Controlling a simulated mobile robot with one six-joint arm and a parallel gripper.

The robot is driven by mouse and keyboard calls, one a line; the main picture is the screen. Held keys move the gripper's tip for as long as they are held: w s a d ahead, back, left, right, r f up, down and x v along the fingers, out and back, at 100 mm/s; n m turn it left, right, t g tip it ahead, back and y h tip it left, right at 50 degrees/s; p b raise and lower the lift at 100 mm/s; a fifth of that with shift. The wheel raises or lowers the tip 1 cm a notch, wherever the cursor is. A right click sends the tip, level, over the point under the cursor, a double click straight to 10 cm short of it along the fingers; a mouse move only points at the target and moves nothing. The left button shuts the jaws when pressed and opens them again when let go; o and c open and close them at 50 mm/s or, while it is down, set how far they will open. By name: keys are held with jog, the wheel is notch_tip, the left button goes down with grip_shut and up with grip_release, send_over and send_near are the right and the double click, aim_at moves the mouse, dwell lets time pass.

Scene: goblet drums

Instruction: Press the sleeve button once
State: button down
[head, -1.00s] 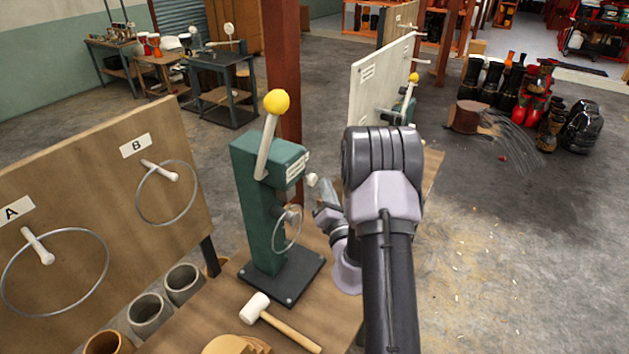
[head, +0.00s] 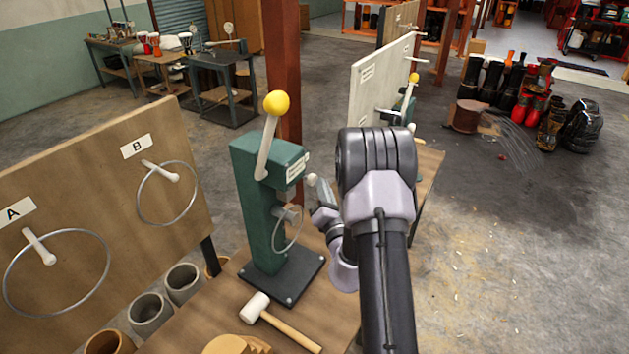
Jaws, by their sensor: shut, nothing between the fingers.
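A green press (head: 262,205) stands on a black base plate on the wooden bench, with a yellow-knobbed lever, a label and a silver ring on it. The label is too small to read. A small pale round button-like knob (head: 311,180) sticks out of its right side below the label. I cannot tell whether it is the sleeve button. My gripper (head: 321,189) is shut and empty, its tip just right of this knob. I cannot tell whether they touch. My arm hides part of the bench behind.
A white-headed mallet (head: 279,321) lies in front of the press. A board (head: 95,235) with rings on pegs A and B stands at left, with several cups (head: 150,313) below. A white panel (head: 381,75) stands behind my arm. Open floor lies at right.

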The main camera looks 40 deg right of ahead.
jog(key=shift+w+a+p, duration=0.35)
jog(key=shift+w+p, duration=0.05)
jog(key=shift+w, duration=0.4)
dwell(0.7)
dwell(0.3)
jog(key=shift+s+d+b, duration=0.25)
jog(key=shift+s+b, duration=0.05)
jog(key=shift+s, duration=0.3)
jog(key=shift+s+d+b, duration=0.25)
jog(key=shift+s, duration=0.35)
jog(key=shift+f, duration=0.1)
jog(key=s, duration=0.1)
jog(key=s+d+b, duration=0.1)
jog(key=s, duration=0.1)
jog(key=s+d+b, duration=0.1)
jog(key=shift+s, duration=0.3)
